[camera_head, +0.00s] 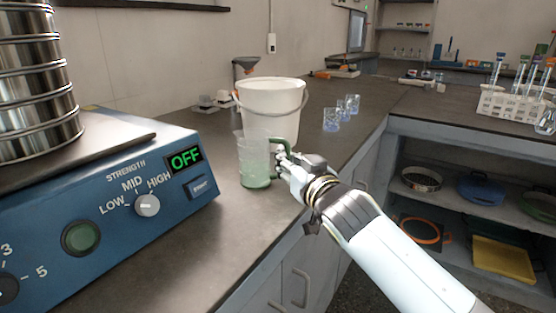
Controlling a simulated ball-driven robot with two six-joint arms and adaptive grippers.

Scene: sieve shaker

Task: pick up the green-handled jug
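The green-handled jug (254,165) is a clear measuring jug with a greenish lower part. It stands upright on the dark counter, in front of the white bucket. Its green handle (284,146) is on its right side. My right gripper (284,158) is at the handle, coming from the right, with its fingertips against or around it. The fingers are small and partly hidden by the handle, so I cannot tell whether they are closed on it. My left gripper is not in view.
The blue sieve shaker (120,205) with stacked sieves (35,85) fills the left; its display reads OFF. A white bucket (270,105) stands right behind the jug. Several small glasses (331,119) stand farther back. A tube rack (510,106) is at right. The counter's front edge runs below my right arm.

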